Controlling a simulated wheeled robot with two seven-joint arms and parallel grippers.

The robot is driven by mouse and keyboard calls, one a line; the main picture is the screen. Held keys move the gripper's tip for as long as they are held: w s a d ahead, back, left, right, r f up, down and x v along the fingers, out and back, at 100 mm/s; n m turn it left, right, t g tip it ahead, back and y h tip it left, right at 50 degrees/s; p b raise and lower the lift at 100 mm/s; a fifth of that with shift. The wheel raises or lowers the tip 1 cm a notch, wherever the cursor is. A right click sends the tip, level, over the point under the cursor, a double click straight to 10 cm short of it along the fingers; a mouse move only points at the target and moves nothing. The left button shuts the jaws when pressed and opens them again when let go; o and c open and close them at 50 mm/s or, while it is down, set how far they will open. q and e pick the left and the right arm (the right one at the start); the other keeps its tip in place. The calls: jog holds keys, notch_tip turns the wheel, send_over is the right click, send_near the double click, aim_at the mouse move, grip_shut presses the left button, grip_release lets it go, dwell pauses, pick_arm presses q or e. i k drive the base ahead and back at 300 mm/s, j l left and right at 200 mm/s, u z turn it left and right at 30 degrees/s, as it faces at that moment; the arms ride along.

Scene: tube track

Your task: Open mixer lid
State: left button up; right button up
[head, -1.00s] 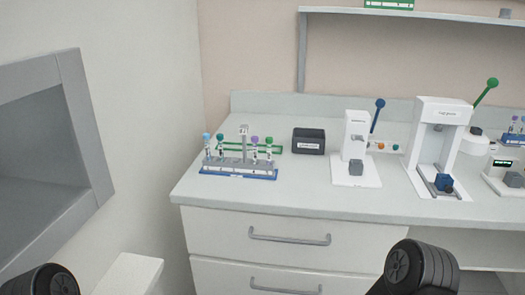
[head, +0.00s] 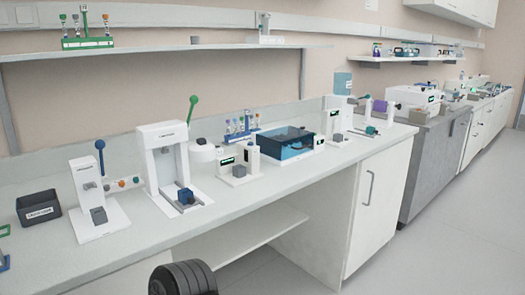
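I cannot tell for certain which device is the mixer. A low white round-topped unit (head: 202,152) stands behind a small white device with a dark display and a grey block (head: 239,168). Its top looks closed. A blue see-through box (head: 292,145) with a dark top stands to their right on the same bench. Neither gripper is in view. Only a black ribbed part of one of my arms shows at the bottom edge.
On the bench (head: 150,240) stand a dark box (head: 39,208), a white device with a blue lever (head: 88,190) and a taller one with a green lever (head: 167,165). A shelf (head: 215,52) hangs above. Grey floor (head: 440,235) lies clear at the right.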

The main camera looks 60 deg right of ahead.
aim_at(272, 149)
jog(key=z, duration=2.15)
